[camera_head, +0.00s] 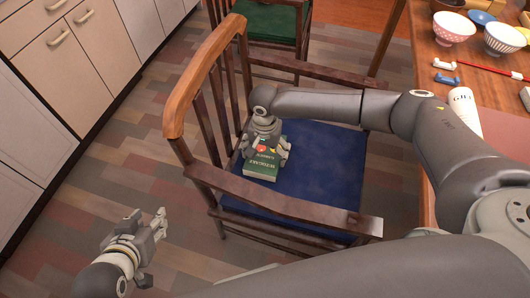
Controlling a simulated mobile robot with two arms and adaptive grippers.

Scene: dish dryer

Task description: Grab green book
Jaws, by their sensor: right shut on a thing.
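The green book (261,171) lies on the blue seat of the wooden chair, near its left side, with white lettering on its cover. My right gripper (270,151) reaches down onto the book from above and is shut on it. The gripper covers the far part of the book, so the finger contact is partly hidden. My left gripper (158,250) is open and empty, above the floor to the left of the chair.
The chair's blue seat (315,175) is otherwise bare; its armrests (300,212) and slatted back surround it. A second chair with a green seat (272,22) stands behind. A table with bowls (453,27) is at right, cabinets (70,60) at left.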

